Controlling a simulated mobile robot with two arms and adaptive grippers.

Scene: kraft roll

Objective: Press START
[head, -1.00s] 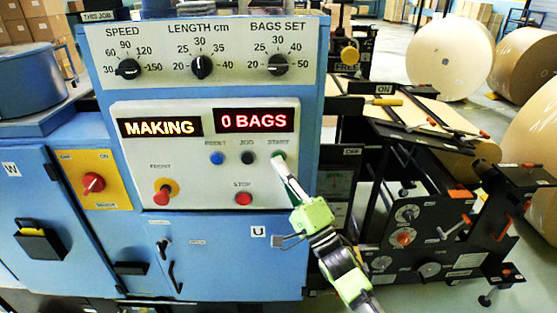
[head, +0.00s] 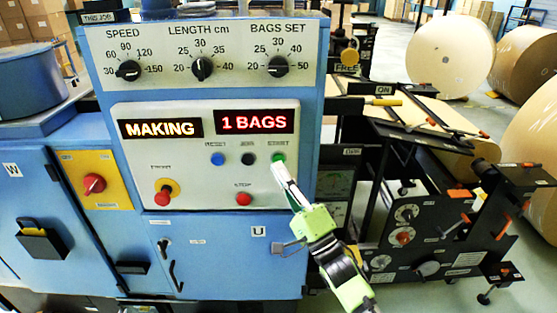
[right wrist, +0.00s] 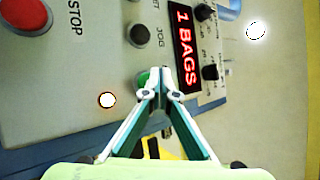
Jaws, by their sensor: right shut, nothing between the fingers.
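The green START button (head: 279,157) sits at the upper right of the white control panel (head: 220,180) and shows just above my fingertips. My right gripper (head: 277,168) is shut and empty, its tips at or just below the button in the head view. In the right wrist view the tips (right wrist: 162,72) partly cover the green button (right wrist: 142,78); I cannot tell whether they touch it. The left display (head: 160,128) reads MAKING and the right display (head: 254,121) reads 1 BAGS. My left gripper is not in view.
A blue RESET button (head: 217,159) and a black JOG button (head: 248,158) are left of START. A red STOP button (head: 243,199) is below. Three dials, including the bags dial (head: 278,67), are above. A black roll stand (head: 420,225) is to the right.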

